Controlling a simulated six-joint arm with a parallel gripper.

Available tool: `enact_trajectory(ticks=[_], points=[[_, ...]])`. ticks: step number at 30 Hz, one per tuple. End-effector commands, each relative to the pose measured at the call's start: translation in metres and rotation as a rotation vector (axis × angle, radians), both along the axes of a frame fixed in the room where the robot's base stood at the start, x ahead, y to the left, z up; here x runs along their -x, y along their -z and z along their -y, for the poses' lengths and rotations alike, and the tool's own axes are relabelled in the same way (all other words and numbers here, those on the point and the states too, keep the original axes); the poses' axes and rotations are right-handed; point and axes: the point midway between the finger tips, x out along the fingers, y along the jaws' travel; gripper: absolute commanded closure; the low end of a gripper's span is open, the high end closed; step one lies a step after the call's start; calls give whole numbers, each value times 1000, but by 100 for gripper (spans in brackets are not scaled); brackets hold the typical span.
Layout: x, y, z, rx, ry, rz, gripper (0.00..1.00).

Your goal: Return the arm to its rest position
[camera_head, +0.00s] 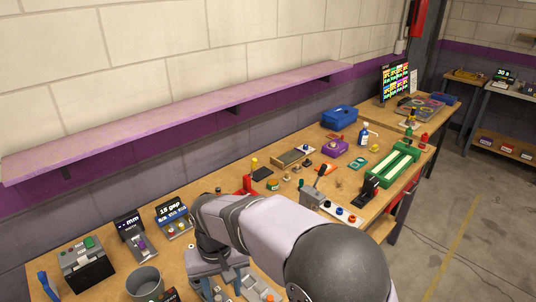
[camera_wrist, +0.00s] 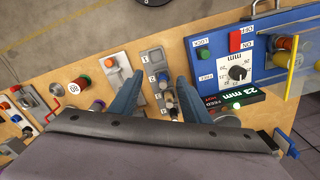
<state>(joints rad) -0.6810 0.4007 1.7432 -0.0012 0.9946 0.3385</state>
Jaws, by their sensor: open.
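My gripper (camera_wrist: 157,84) shows in the wrist view with its two blue-grey fingers spread apart. No object is visible held between them. A grey slotted plate with numbered marks (camera_wrist: 154,66) lies beyond and between the fingers. Another light grey plate (camera_wrist: 112,68) with a knob lies to its left. In the head view my arm reaches over the near part of the wooden workbench (camera_head: 118,284) and hides much of the bench there.
A blue machine panel (camera_wrist: 238,62) with a dial and a red switch stands right of my fingers. In the head view, a grey cup (camera_head: 145,284), several small display boxes (camera_head: 174,216) and a green-edged track (camera_head: 391,168) crowd the bench. A pink shelf (camera_head: 190,115) runs along the wall.

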Motion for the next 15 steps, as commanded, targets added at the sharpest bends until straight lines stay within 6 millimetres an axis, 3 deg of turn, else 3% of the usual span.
enact_trajectory(ticks=[1,6,10,15], points=[[-3,-2,36,0,46,0,57],[12,3,137,0,156,1,57],[41,10,197,0,233,1,57],[80,22,244,1,304,0,57]])
